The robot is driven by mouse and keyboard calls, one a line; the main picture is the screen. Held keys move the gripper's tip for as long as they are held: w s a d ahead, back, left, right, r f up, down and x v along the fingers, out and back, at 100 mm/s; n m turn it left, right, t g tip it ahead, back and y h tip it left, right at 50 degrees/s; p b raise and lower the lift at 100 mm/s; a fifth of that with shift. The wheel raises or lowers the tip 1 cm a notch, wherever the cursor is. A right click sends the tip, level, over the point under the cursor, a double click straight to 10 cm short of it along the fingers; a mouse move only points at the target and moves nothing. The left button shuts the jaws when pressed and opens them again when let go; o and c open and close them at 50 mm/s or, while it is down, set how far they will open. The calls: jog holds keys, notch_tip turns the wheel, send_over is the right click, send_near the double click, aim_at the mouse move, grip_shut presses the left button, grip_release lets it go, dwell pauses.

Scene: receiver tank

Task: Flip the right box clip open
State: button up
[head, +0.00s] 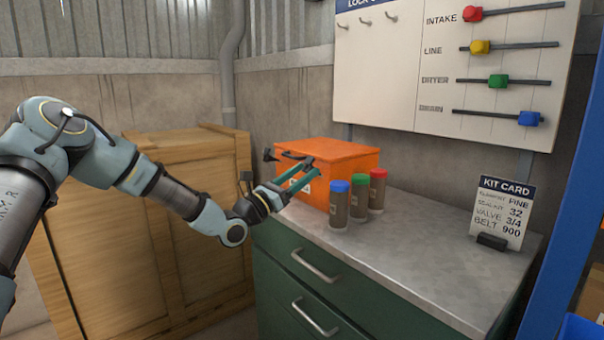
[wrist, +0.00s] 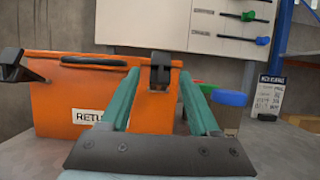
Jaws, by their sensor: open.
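An orange box (head: 345,157) with a lid stands on the grey cabinet top, its labelled front facing my gripper.
Several capped bottles, blue (head: 339,205), green (head: 360,198) and red (head: 377,190), stand close right of my gripper. A kit card (head: 502,211) stands farther right on the cabinet top (head: 430,240). A wooden crate (head: 150,230) is at left. The counter between bottles and card is clear.

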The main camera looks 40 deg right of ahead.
grip_shut()
dwell(0.3)
jog(key=h+b, duration=0.1)
jog(key=b, duration=0.1)
jog(key=f+h+b, duration=0.1)
jog(key=h+b, duration=0.1)
jog(key=b, duration=0.1)
jog(key=shift+a+f, duration=0.1)
jog(key=shift+f, duration=0.2)
grip_release()
